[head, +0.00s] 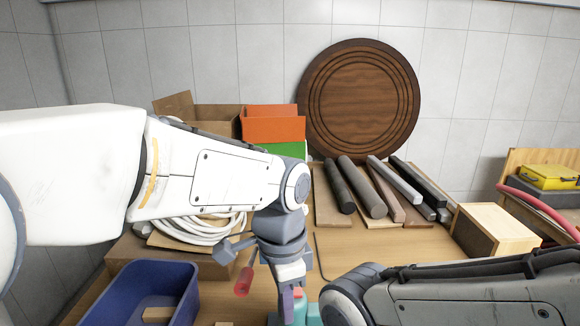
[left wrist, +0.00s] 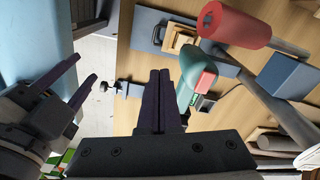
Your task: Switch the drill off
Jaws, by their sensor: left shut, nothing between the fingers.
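The drill, a teal body with a red part, shows in the left wrist view (left wrist: 188,72) just right of and beyond my left fingertips. In the head view only bits of the teal drill (head: 314,314) show at the bottom edge, partly hidden by my left gripper. My left gripper (head: 287,305) points down beside it; its dark purple fingers (left wrist: 158,75) are shut and empty. Whether they touch the drill I cannot tell. My right gripper (left wrist: 87,68) is at the left of the left wrist view, its two fingers apart with nothing visible between them.
A red cylinder (head: 243,282) is close beside my left wrist. A blue bin (head: 182,269) stands front left, behind it a coiled white hose (head: 200,228). Several bars and pipes (head: 371,188) lie at the back; a wooden box (head: 493,232) stands right.

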